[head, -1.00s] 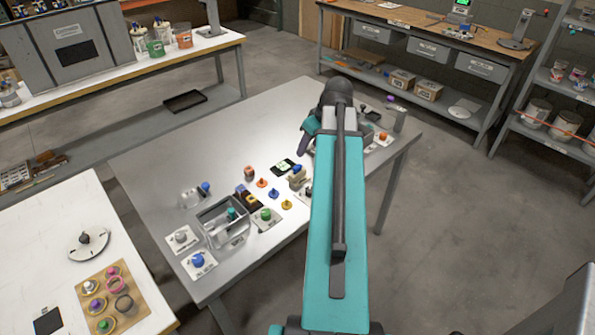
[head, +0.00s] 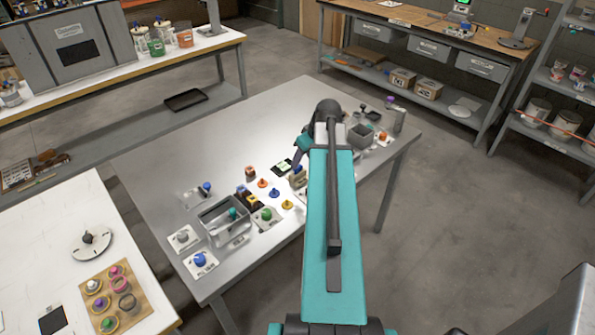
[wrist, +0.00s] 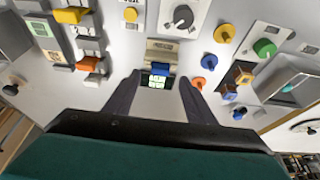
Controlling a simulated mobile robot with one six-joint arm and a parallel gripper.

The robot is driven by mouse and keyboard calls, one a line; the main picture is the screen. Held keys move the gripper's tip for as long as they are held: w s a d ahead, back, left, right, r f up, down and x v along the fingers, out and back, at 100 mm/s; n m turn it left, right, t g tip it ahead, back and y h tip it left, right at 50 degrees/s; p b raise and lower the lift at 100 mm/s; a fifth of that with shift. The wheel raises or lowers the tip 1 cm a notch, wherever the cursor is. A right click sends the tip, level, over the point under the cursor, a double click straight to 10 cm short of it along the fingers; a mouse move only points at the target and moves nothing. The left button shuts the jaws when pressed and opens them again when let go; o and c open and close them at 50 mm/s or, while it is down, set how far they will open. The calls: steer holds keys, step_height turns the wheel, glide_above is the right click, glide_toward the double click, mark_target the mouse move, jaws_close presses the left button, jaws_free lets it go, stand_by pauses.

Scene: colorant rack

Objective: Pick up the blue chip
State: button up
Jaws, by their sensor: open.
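In the wrist view a small blue chip (wrist: 160,69) sits upright at a beige holder (wrist: 160,50), just above a small card with green-and-white marks (wrist: 156,81). My gripper (wrist: 160,79) is open and empty, with one dark finger on each side of the blue chip and a gap to both. I cannot tell how high the fingertips are above it. In the head view my gripper (head: 299,160) is over the metal table and largely covers the holder (head: 298,181). A separate round blue knob-like piece (wrist: 209,61) stands to the right in the wrist view.
Another orange piece (wrist: 89,64) is in a holder at the left. A grey open bin (head: 222,212) stands on the table's left part. The table's far left is clear (head: 170,160).

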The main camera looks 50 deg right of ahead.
mark_target(299, 167)
steer(key=shift+w+f, duration=0.1)
steer(key=shift+f, duration=0.05)
steer(key=shift+p+x, duration=0.85)
steer(key=shift+x, duration=0.3)
steer(key=shift+p+x, duration=0.4)
steer(key=shift+x, duration=0.9)
steer(key=shift+w, duration=0.1)
steer(key=c, duration=1.2)
steer(key=shift+r+b, duration=1)
steer(key=shift+r, duration=0.75)
steer(key=s+d+r+b, duration=0.1)
steer(key=s+d+b, duration=0.2)
steer(key=s, duration=1.2)
steer(key=shift+s+r+b, duration=0.3)
steer(key=shift+s+b, duration=0.05)
steer(key=shift+b, duration=0.4)
